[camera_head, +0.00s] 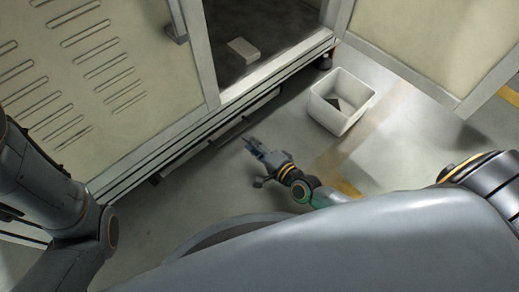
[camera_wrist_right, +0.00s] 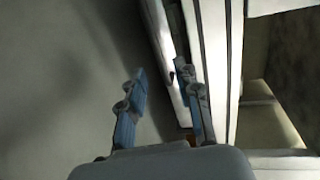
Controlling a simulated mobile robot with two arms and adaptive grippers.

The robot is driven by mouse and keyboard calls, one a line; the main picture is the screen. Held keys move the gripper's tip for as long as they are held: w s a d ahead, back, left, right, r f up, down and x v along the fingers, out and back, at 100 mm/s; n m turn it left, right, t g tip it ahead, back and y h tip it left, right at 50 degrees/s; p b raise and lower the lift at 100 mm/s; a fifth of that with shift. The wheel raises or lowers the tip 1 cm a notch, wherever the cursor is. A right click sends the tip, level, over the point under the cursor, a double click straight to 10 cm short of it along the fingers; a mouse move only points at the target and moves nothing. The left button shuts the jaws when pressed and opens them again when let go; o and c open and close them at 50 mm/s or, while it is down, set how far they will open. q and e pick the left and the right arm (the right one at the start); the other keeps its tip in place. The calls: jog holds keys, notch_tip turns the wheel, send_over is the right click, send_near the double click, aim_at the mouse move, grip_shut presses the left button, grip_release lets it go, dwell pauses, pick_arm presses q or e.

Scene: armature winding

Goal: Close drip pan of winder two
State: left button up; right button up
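The winder (camera_head: 165,105) is a beige cabinet at the upper left of the head view. Its drip pan (camera_head: 215,136) shows as a low grey front with a dark bar along it, under the bottom rail. How far it stands out is hard to tell. My right gripper (camera_head: 253,147) is low over the floor, just in front of the pan's right part. In the right wrist view its two fingers (camera_wrist_right: 160,72) are apart, with the pale pan edge (camera_wrist_right: 163,38) beyond and beside the right finger. Contact cannot be told. My left arm shows at the left, its gripper out of view.
A white bin (camera_head: 341,118) with a dark piece inside stands on the floor right of the gripper. The cabinet's open door (camera_head: 435,40) stands at the upper right. A small pale block (camera_head: 244,49) lies inside the cabinet. Floor around the gripper is clear.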

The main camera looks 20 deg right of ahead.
jog(key=v, duration=0.4)
jog(key=shift+r, duration=0.1)
dwell(0.4)
